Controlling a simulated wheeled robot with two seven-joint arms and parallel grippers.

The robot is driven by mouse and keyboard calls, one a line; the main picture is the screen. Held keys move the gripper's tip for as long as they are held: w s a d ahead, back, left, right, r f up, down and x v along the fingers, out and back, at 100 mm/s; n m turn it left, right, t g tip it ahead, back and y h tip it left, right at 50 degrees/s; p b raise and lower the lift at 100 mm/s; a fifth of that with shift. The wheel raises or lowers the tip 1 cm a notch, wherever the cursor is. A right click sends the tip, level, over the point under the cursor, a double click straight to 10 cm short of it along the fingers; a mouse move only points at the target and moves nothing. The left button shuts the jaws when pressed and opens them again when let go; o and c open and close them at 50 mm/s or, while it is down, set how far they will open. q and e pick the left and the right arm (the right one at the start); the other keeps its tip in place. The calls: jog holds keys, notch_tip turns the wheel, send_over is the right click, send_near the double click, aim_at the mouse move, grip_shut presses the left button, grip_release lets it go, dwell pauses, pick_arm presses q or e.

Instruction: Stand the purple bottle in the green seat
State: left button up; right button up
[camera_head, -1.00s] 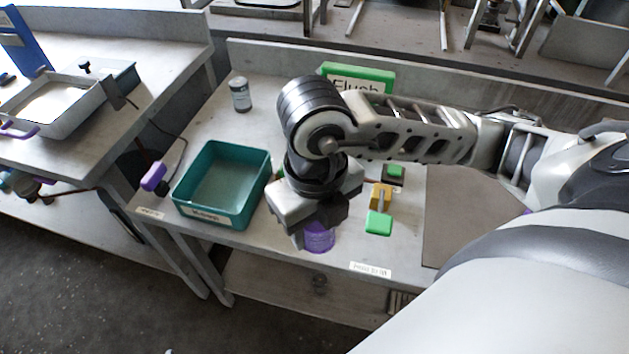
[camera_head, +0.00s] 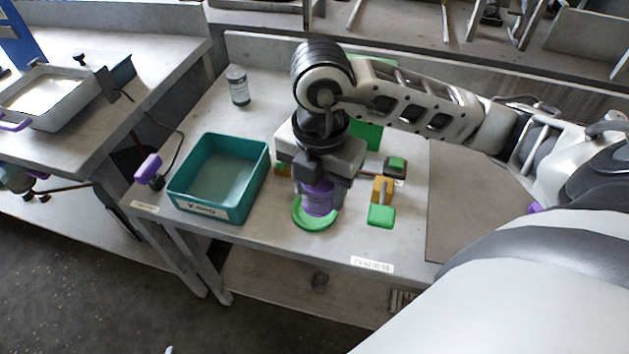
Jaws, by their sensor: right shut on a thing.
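My right gripper (camera_head: 317,181) points down, shut on the purple bottle (camera_head: 319,201), which is roughly upright. The gripper hides the bottle's upper part. The green seat (camera_head: 312,226), a round disc on the table, shows below and around the bottle's lower end, mostly its front and left rim. The bottle overlaps the back part of the seat in the picture. I cannot tell whether its base touches the seat or hangs just above it. My left gripper is not in view.
A teal bin (camera_head: 215,208) stands left of the seat. A yellow and green fixture (camera_head: 381,214) and a dark block with a green top (camera_head: 396,165) are close on the right. A grey jar (camera_head: 238,87) stands at the back left. A brown mat (camera_head: 470,205) lies at the right.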

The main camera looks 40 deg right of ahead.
jog(key=w+f+b, duration=0.1)
jog(key=w+d+f+b, duration=0.1)
jog(key=f, duration=0.1)
jog(key=w+f+b, duration=0.1)
jog(key=shift+w+d+f, duration=0.1)
jog(key=shift+d+f, duration=0.15)
jog(key=shift+f, duration=0.15)
jog(key=shift+w+d+f+b, duration=0.15)
jog(key=shift+w+f+b, duration=0.1)
jog(key=shift+b, duration=0.1)
jog(key=f+b, duration=0.3)
jog(key=shift+w+d+f, duration=0.15)
jog(key=shift+w+f, duration=0.1)
jog(key=shift+w, duration=0.05)
jog(key=shift+f, duration=0.2)
jog(key=shift+r, duration=0.2)
jog(key=shift+f, duration=0.2)
jog(key=o, duration=1.1)
jog(key=shift+c, duration=0.2)
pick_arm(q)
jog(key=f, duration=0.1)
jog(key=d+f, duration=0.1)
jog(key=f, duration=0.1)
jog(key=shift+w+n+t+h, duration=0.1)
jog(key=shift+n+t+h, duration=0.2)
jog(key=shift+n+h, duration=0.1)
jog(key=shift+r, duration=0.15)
pick_arm(e)
jog(key=shift+r, duration=0.1)
